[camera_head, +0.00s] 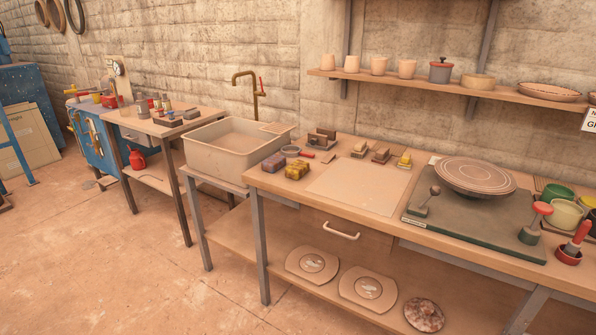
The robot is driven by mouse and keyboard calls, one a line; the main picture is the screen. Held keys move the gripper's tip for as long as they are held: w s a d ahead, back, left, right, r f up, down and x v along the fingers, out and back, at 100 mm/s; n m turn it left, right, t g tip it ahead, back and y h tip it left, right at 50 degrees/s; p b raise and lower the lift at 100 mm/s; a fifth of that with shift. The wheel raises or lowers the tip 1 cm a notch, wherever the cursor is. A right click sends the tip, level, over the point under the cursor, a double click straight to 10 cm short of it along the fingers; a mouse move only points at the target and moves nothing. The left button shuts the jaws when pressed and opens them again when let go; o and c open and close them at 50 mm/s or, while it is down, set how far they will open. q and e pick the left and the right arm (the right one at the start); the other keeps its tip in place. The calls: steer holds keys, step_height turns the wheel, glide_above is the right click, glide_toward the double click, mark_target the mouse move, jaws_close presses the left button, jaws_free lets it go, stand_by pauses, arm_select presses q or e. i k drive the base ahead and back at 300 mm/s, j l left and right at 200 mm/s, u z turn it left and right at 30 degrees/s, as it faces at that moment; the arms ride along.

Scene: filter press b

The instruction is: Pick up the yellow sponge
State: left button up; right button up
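A yellow block that looks like the sponge (297,171) lies near the left front corner of the wooden workbench (388,213). A dull purple-brown block (272,163) of similar size lies just to its left. A smaller object with a yellow top (404,161) stands farther back on the same bench; its exact kind is too small to tell. Neither of my grippers shows in this view.
A pale board (360,186) lies bare right of the yellow block. A sink (228,147) adjoins the bench at left. A dark plate with a round wheel (475,176) fills the right side. Small tools (321,139) stand behind. Open floor lies in front at left.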

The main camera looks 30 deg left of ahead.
mark_target(297, 169)
steer(key=u, duration=1.35)
